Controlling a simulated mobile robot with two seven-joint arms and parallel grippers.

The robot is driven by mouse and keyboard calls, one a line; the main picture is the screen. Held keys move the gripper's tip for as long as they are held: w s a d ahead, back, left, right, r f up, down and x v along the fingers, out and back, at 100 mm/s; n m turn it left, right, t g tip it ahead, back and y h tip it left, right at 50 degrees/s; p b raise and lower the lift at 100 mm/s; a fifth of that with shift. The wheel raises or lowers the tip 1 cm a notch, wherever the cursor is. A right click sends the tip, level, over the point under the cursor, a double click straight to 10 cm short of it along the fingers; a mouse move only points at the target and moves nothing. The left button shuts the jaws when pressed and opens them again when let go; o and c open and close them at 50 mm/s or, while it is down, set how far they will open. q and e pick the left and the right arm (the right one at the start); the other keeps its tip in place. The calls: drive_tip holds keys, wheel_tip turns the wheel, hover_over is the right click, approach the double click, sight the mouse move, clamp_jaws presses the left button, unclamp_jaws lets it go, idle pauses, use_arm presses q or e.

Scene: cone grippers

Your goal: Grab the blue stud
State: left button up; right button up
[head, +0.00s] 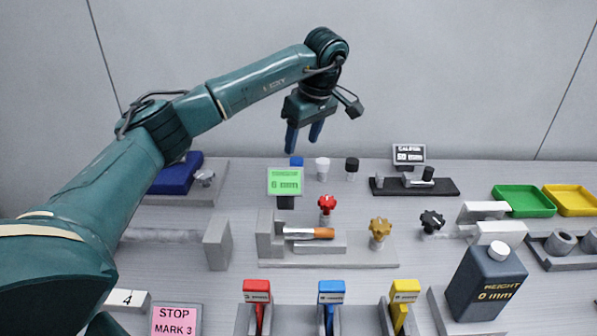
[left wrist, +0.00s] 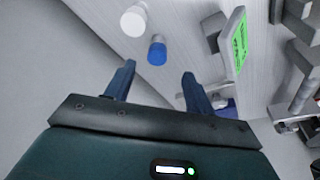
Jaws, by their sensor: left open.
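The blue stud (head: 296,161) stands at the back of the bench, and only its top shows in the head view, above the green display. In the left wrist view the blue stud (left wrist: 157,50) shows beyond the fingertips, roughly in line with the gap between them. My left gripper (head: 303,142) points down above the stud and is open and empty. Its two blue fingers also show spread apart in the left wrist view (left wrist: 158,74). My right gripper is in neither view.
A white stud (head: 322,165) and a black stud (head: 352,166) stand to the right of the blue one. The green display (head: 285,181) stands just in front of it. A fixture with a red knob (head: 327,204) lies nearer. A plain wall is behind.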

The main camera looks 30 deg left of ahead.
sight(298, 160)
use_arm(q)
drive_tip(key=x, duration=0.9)
drive_tip(key=shift+w, duration=0.2)
drive_tip(key=shift+r, duration=0.1)
drive_tip(key=shift+c, duration=0.3)
drive_tip(key=shift+d, duration=0.1)
drive_tip(key=c, duration=1)
